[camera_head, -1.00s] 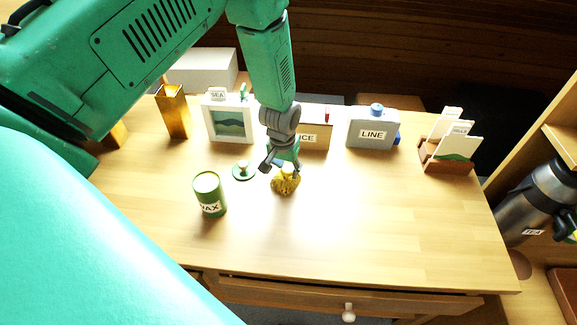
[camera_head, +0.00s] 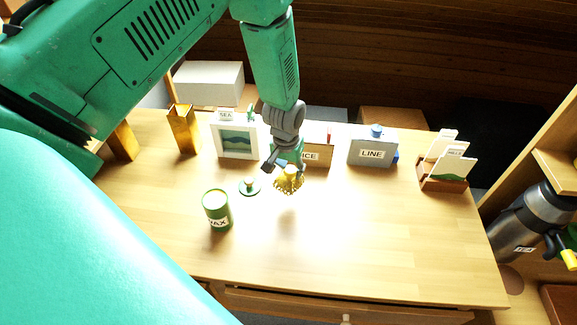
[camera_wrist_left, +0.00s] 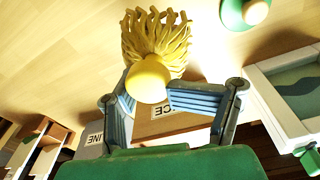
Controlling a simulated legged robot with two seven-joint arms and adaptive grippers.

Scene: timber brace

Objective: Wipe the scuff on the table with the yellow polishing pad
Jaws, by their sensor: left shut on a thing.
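The yellow polishing pad (camera_head: 289,184) has a shaggy underside and a round yellow knob. It hangs from my left gripper (camera_head: 284,163), above the middle of the table (camera_head: 370,230). In the left wrist view the shaggy strands (camera_wrist_left: 155,38) stick out beyond the knob, and the blue-grey fingers of my left gripper (camera_wrist_left: 148,90) close on the knob from both sides. The pad looks slightly off the tabletop, but the gap is hard to judge. I cannot make out a scuff; bright glare covers the wood around the pad. My right gripper is not in view.
A green WAX tin (camera_head: 217,211) and a green lid with a pale knob (camera_head: 249,185) stand left of the pad. A SEA picture frame (camera_head: 237,140), an ICE-lettered box (camera_head: 318,153), a LINE box (camera_head: 372,151) and a card holder (camera_head: 443,178) line the back. The front right is clear.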

